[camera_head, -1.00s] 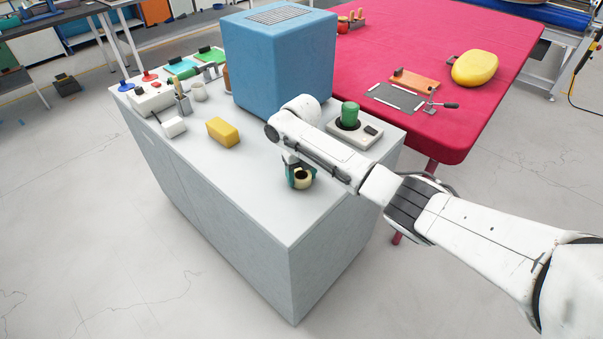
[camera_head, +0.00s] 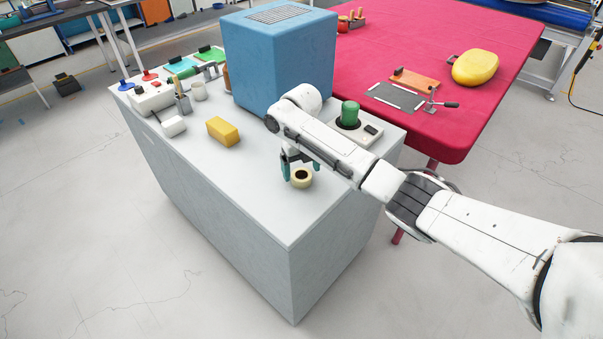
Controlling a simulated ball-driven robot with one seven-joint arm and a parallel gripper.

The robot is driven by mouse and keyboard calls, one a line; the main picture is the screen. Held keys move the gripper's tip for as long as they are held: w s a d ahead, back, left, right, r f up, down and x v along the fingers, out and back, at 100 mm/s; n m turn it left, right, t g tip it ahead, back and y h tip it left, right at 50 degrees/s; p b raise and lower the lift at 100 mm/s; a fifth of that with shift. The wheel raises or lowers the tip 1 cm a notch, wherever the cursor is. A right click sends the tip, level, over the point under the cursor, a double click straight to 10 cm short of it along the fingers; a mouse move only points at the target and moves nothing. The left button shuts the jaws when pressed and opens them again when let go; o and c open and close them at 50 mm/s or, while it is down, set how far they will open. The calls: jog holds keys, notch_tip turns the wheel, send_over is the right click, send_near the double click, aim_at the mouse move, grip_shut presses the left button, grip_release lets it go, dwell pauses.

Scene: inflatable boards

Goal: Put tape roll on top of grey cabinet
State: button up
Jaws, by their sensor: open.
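The tape roll (camera_head: 302,179) is a pale cream ring with a dark centre. It lies flat on top of the grey cabinet (camera_head: 255,205), toward the near right part of the top. My gripper (camera_head: 287,168), with teal fingers, is just behind and to the left of the roll. The fingers look apart and hold nothing. Part of the gripper is hidden by my white arm, and I cannot tell whether a finger still touches the roll.
A blue box (camera_head: 280,62) stands at the back of the cabinet top. A yellow block (camera_head: 223,131), a white block (camera_head: 173,126) and a device with a green cylinder (camera_head: 350,115) are also on it. A red table (camera_head: 440,130) stands behind. The front of the top is clear.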

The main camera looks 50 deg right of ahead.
aim_at(301, 175)
notch_tip(301, 175, up, 10)
jog(key=shift+f+b, duration=0.2)
jog(key=shift+b, duration=0.25)
jog(key=a+f+m, duration=0.2)
jog(key=a, duration=0.3)
jog(key=s+a+f+m+t+y, duration=0.1)
jog(key=a+f+m, duration=0.1)
jog(key=a, duration=0.3)
jog(key=s+a+f+m+y, duration=0.1)
jog(key=a+f+m, duration=0.1)
jog(key=a, duration=0.3)
jog(key=shift+a+f+m, duration=0.25)
jog(key=shift+f+m, duration=0.15)
jog(key=shift+f, duration=0.3)
jog(key=s+a+f+m, duration=0.45)
jog(key=s+m, duration=0.35)
jog(key=s, duration=0.2)
jog(key=s+a+f+m, duration=0.3)
jog(key=s+f+m, duration=0.2)
jog(key=s+m, duration=0.35)
jog(key=s+d+m+h, duration=0.1)
jog(key=s+d+m, duration=0.1)
jog(key=s+m, duration=0.2)
jog(key=s+d+m+h, duration=0.1)
jog(key=s+d+m, duration=0.2)
jog(key=s, duration=0.7)
jog(key=shift+s+d+m, duration=0.15)
jog(key=shift+d+m, duration=0.15)
jog(key=shift+m, duration=0.65)
